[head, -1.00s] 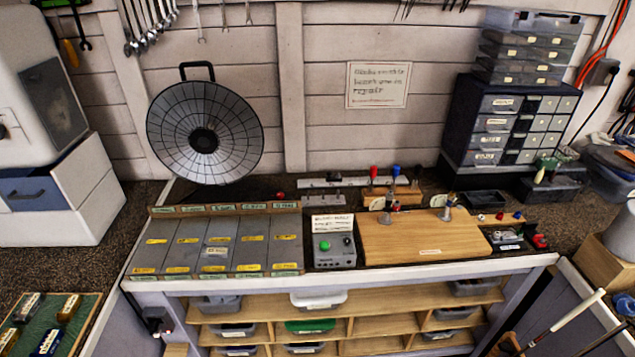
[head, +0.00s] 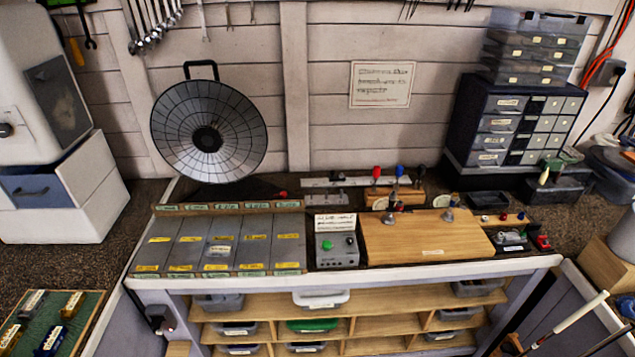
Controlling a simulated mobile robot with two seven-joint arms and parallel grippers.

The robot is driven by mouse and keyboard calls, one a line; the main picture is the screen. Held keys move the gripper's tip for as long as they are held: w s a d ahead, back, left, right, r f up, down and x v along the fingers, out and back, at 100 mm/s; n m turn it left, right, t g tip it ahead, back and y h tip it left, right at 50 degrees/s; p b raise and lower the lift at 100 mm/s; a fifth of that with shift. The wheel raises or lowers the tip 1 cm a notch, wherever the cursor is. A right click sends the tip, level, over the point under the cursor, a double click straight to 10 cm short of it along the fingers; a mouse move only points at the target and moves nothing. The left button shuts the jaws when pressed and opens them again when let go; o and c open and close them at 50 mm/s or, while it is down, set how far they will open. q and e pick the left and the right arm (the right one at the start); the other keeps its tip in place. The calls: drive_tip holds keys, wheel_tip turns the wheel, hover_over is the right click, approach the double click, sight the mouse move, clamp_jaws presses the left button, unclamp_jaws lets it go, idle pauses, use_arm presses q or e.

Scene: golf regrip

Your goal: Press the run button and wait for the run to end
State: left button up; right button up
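A small grey control box (head: 338,256) stands on the workbench between the grey slotted panel and the wooden board. A green round button (head: 327,245) is on its face, with a smaller dark knob or lamp to the right. A white printed card (head: 335,222) stands just behind the box; its text is too blurred to read. Neither of my grippers shows in the head view, and nothing touches the box or the button.
The grey panel with yellow labels (head: 187,252) lies left of the box. The wooden board (head: 423,248) with metal clamps lies right. A round black segmented disc (head: 209,139) stands behind. Drawer cabinets (head: 508,120) stand at back right. Air above the bench front is clear.

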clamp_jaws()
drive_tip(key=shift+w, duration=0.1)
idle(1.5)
